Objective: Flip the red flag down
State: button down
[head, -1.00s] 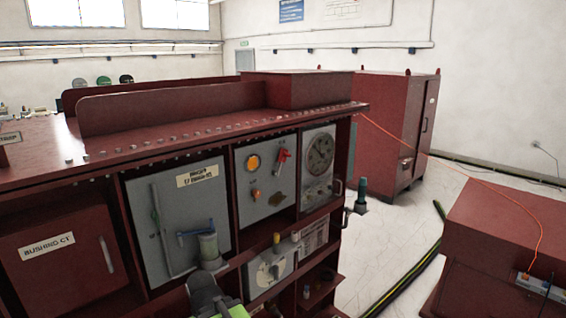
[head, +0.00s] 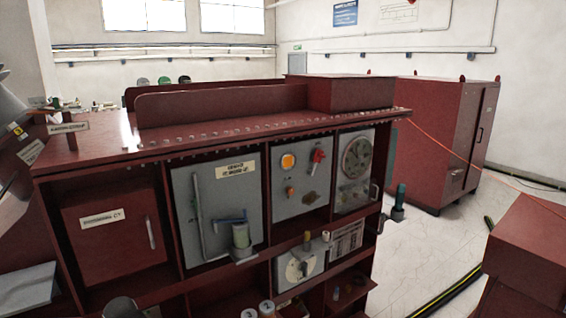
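A small red flag (head: 317,156) is mounted on the upper right part of a grey panel (head: 300,196) in the dark red cabinet. It stands up and tilts slightly, with its lower end on the panel face. An orange round lamp (head: 288,162) is to its left, and a small orange knob (head: 290,190) sits lower left. My gripper cannot be made out in the head view. Nothing touches the flag or hides it.
The dark red cabinet (head: 90,160) fills the middle. A grey door with a blue-handled fitting (head: 240,235) sticks out left of the flag's panel. A round gauge (head: 357,157) is to the right. Another red cabinet (head: 440,140) stands behind.

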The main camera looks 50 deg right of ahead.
aim_at(318, 154)
jog(key=u, duration=1.05)
jog(key=k, duration=0.6)
jog(key=z, duration=1.25)
